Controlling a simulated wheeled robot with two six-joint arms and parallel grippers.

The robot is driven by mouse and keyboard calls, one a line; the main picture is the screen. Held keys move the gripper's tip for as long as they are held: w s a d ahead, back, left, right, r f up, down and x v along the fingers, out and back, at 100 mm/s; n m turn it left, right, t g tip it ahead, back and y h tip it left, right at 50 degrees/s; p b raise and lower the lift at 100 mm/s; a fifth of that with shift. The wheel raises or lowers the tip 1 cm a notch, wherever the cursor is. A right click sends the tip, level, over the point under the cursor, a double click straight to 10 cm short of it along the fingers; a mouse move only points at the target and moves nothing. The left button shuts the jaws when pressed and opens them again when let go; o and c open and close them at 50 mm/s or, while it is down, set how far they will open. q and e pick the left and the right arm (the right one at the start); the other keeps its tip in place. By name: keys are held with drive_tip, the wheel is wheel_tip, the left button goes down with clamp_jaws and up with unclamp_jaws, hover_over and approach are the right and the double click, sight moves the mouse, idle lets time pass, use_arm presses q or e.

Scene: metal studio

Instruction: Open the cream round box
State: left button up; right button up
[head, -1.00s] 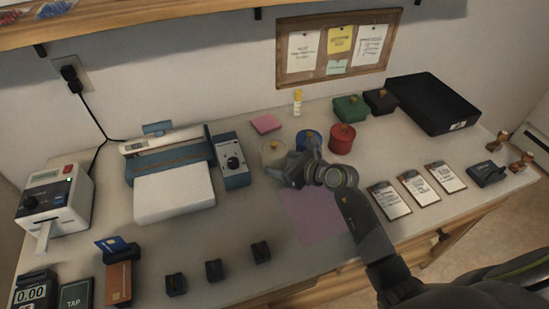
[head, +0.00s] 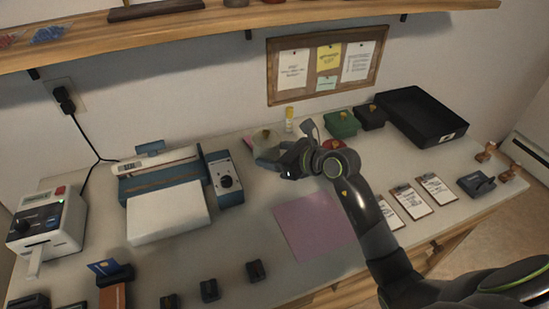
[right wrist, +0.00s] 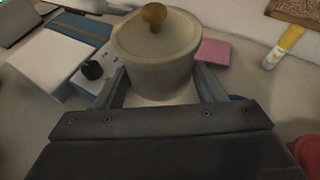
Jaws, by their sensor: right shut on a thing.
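The cream round box (head: 267,139) has a lid with a small golden-brown knob. In the right wrist view the box (right wrist: 158,78) stands upright between my fingers, and its lid (right wrist: 155,37) sits on top. My right gripper (head: 273,156) is shut on the box's body, below the lid, and holds it above the table. The gripper hides the lower part of the box in the head view. My left gripper is not in view.
A purple mat (head: 315,226) lies bare in front of my gripper. Red (head: 333,145) and green (head: 341,124) round boxes stand to the right; my arm partly hides the red one. A glue stick (head: 289,119) stands behind. A dial device (head: 226,180) is at left.

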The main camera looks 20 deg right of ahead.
drive_tip(key=shift+o, duration=1.3)
drive_tip(key=c, duration=0.6)
drive_tip(key=s+r+n+g+y, duration=0.1)
drive_tip(key=s+r, duration=0.1)
drive_tip(key=s, duration=0.4)
drive_tip(key=s+r+n+g+y+p, duration=0.1)
drive_tip(key=s+n, duration=0.1)
drive_tip(key=s, duration=0.4)
drive_tip(key=s+d+r+n+g+y, duration=0.1)
drive_tip(key=s+r+y, duration=0.1)
drive_tip(key=s, duration=0.4)
drive_tip(key=shift+d+r, duration=0.1)
drive_tip(key=shift+r, duration=0.25)
drive_tip(key=shift+c, duration=0.2)
